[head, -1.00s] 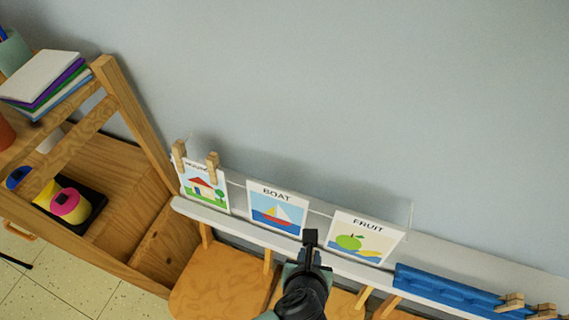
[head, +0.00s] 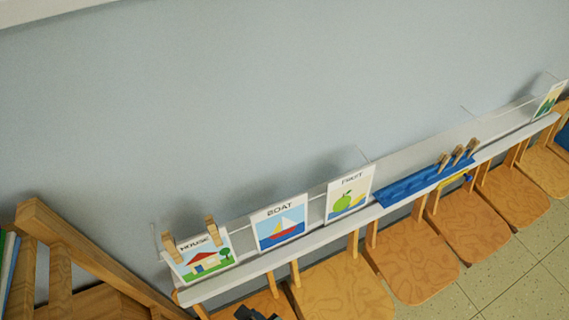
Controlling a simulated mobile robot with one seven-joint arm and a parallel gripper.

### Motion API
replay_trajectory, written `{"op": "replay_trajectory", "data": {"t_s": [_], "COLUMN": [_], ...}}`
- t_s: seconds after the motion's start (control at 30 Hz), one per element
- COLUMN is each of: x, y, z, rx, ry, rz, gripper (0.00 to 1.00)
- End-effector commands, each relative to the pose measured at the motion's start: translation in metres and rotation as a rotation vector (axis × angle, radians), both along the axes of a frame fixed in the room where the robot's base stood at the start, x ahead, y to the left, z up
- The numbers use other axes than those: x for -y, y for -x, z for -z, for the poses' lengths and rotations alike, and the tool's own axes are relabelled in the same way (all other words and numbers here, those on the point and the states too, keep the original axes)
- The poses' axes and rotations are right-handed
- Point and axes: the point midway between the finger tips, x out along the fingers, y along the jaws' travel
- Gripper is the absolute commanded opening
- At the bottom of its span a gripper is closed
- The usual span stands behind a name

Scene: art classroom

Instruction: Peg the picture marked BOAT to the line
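The BOAT picture (head: 279,225), a white card with a sailboat, stands on a narrow white ledge (head: 325,235) against the wall. No peg shows on it. A thin line (head: 313,195) runs along the wall just behind the cards; it is faint. The HOUSE picture (head: 203,258), left of BOAT, has two wooden pegs (head: 211,231) at its top edge. Three more wooden pegs (head: 458,154) stand on a blue holder (head: 405,190) to the right. My gripper (head: 252,313) shows only as a dark part at the bottom edge, below BOAT; its fingers cannot be made out.
Another picture (head: 549,101) is at the far right. Wooden chairs (head: 413,265) line up below the ledge. A wooden shelf frame (head: 90,255) stands at the lower left. The wall above is clear.

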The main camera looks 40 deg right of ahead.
Motion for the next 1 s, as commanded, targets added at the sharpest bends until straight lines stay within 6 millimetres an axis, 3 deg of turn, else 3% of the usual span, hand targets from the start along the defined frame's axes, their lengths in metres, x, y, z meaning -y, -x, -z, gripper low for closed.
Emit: {"op": "replay_trajectory", "data": {"t_s": [0.1,0.27,0.37,0.5,0.6,0.73,0.9,1.0], "x": [0.063,0.140,0.182,0.226,0.242,0.249,0.247,0.246], "y": [0.020,0.018,0.001,-0.040,-0.075,-0.112,-0.139,-0.144], "z": [-0.006,-0.029,-0.056,-0.105,-0.141,-0.178,-0.202,-0.205], "rx": [-0.017,-0.034,-0.046,-0.063,-0.076,-0.091,-0.105,-0.109], "ry": [0.010,0.009,0.007,0.001,-0.005,-0.008,-0.012,-0.012], "rz": [0.014,0.067,0.110,0.176,0.217,0.253,0.275,0.281], "gripper": [0.00,0.00,0.00,0.00,0.00,0.00,0.00,0.00]}}
